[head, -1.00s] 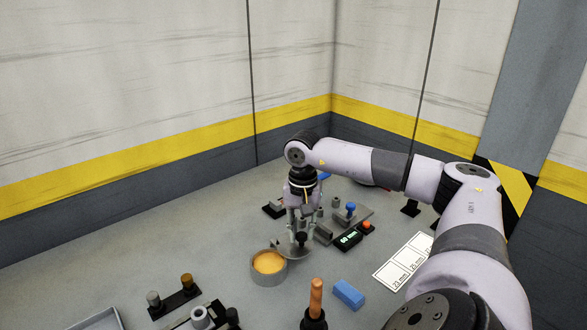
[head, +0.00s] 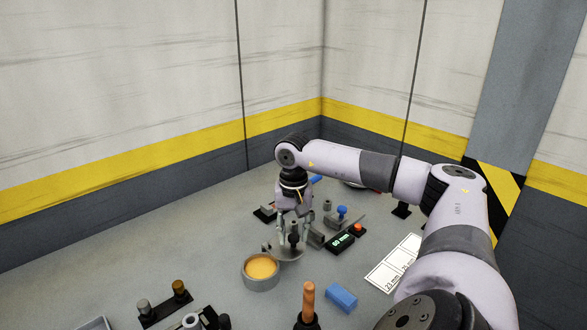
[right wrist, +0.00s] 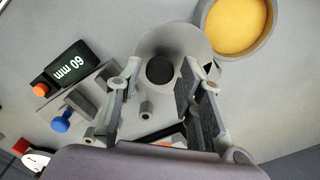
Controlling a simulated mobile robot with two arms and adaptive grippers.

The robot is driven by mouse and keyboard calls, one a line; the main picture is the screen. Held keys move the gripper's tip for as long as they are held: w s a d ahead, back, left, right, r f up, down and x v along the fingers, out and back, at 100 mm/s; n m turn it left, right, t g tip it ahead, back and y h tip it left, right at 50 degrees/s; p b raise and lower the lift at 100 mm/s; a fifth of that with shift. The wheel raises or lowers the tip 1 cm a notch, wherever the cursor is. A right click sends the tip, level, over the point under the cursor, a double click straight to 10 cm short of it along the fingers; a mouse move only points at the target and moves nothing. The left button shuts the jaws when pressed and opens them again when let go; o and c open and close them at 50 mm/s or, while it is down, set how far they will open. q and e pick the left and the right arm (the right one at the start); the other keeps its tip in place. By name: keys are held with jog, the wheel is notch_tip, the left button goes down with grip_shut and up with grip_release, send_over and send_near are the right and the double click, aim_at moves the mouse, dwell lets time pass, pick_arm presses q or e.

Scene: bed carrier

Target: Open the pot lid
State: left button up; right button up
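The pot (head: 261,282) is a round grey cup, uncovered, with its orange inside showing. It also shows in the right wrist view (right wrist: 205,15). Its lid (head: 288,254), a grey disc with a black knob, is off the pot, just beyond it to the right. The lid (right wrist: 195,42) lies at the pot's rim in the right wrist view; I cannot tell whether they touch. My right gripper (head: 295,236) points down over the lid. Its fingers (right wrist: 160,66) are spread on either side of the knob, with gaps showing. My left gripper is out of view.
A 60 mm display (head: 341,242) with an orange button and a blue-knobbed fixture stand right of the lid. Table left of the pot is clear.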

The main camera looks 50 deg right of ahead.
aim_at(293, 236)
jog(key=shift+o, duration=0.7)
notch_tip(293, 236, up, 12)
dwell(0.6)
